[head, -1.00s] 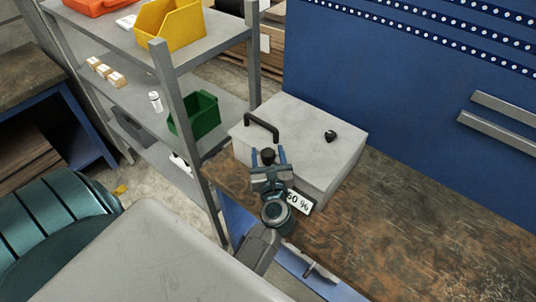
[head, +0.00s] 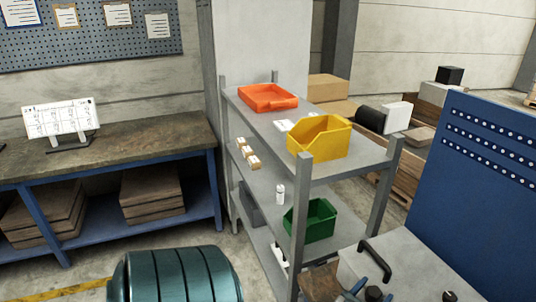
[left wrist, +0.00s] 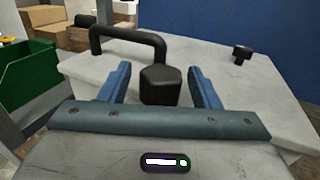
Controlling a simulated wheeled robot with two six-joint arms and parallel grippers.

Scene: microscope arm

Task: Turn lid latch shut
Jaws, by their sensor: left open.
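A grey box (head: 408,262) with a flat lid stands on the bench at the lower right of the head view, cut off by the frame. Its lid also fills the middle of the left wrist view (left wrist: 208,56). A black bar handle (left wrist: 128,34) rises from the lid. My left gripper (left wrist: 157,72) is open, its blue fingers on either side of a black latch knob (left wrist: 160,88), with visible gaps. A second black knob (left wrist: 242,54) sits farther right on the lid. My right gripper is not in view.
A grey shelf rack (head: 262,185) stands left of the box, holding an orange bin (head: 268,98), a yellow bin (head: 318,140) and a green bin (head: 312,222). A blue panel (head: 470,190) rises behind the box.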

